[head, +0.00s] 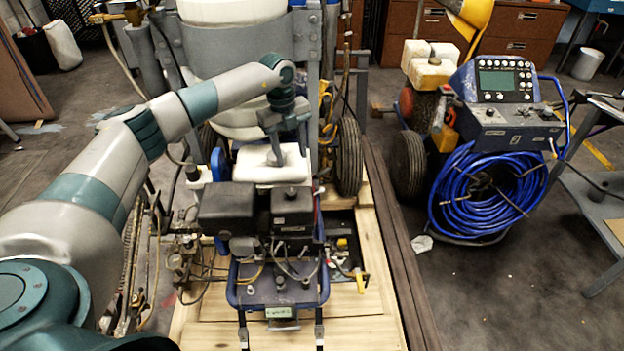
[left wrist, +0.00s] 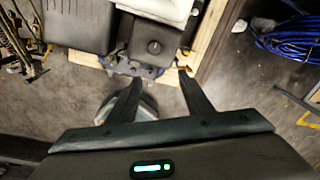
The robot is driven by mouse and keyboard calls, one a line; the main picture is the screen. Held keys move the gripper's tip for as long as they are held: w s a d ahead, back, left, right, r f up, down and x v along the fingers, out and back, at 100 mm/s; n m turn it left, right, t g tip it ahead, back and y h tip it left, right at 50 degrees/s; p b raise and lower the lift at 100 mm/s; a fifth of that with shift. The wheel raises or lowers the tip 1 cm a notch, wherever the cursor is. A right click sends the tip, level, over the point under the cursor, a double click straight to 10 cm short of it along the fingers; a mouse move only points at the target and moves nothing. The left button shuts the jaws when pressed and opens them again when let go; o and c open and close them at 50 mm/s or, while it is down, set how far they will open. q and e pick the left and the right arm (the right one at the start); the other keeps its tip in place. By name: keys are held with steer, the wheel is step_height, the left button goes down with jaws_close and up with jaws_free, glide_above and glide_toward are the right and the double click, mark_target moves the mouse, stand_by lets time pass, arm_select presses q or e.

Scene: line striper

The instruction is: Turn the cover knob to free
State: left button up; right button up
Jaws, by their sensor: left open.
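The cover knob is a small dark round knob on top of a black square engine cover (head: 292,208). My left gripper (head: 288,152) hangs over the white tank behind the cover in the head view. In the left wrist view its two dark fingers (left wrist: 160,76) are spread apart with nothing between them. The gripper appears apart from the knob. The knob's exact setting is too small to read. My right gripper is not in view.
The line striper stands on a wooden pallet (head: 375,265). A black box (head: 227,208) sits left of the cover, and the white tank (head: 262,168) is behind. A second machine with coiled blue hose (head: 480,190) stands at right.

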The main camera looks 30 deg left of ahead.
arm_select(q)
steer(key=shift+w+a+r+y, duration=0.15)
steer(key=shift+a+r+y, duration=0.05)
steer(key=shift+a+r, duration=0.3)
steer(key=shift+w+a+r+y, duration=0.15)
steer(key=shift+a+r+y, duration=0.05)
steer(key=shift+a+r, duration=0.2)
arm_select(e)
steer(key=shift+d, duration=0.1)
arm_select(q)
steer(key=shift+f, duration=0.2)
steer(key=p, duration=0.2)
glide_above(291, 192)
step_height(291, 192, down, 10)
steer(key=shift+s+a+f, duration=0.1)
steer(key=shift+f, duration=0.15)
step_height(291, 192, down, 6)
steer(key=shift+r+p, duration=0.1)
steer(key=shift+p, duration=0.4)
steer(key=shift+f, duration=0.4)
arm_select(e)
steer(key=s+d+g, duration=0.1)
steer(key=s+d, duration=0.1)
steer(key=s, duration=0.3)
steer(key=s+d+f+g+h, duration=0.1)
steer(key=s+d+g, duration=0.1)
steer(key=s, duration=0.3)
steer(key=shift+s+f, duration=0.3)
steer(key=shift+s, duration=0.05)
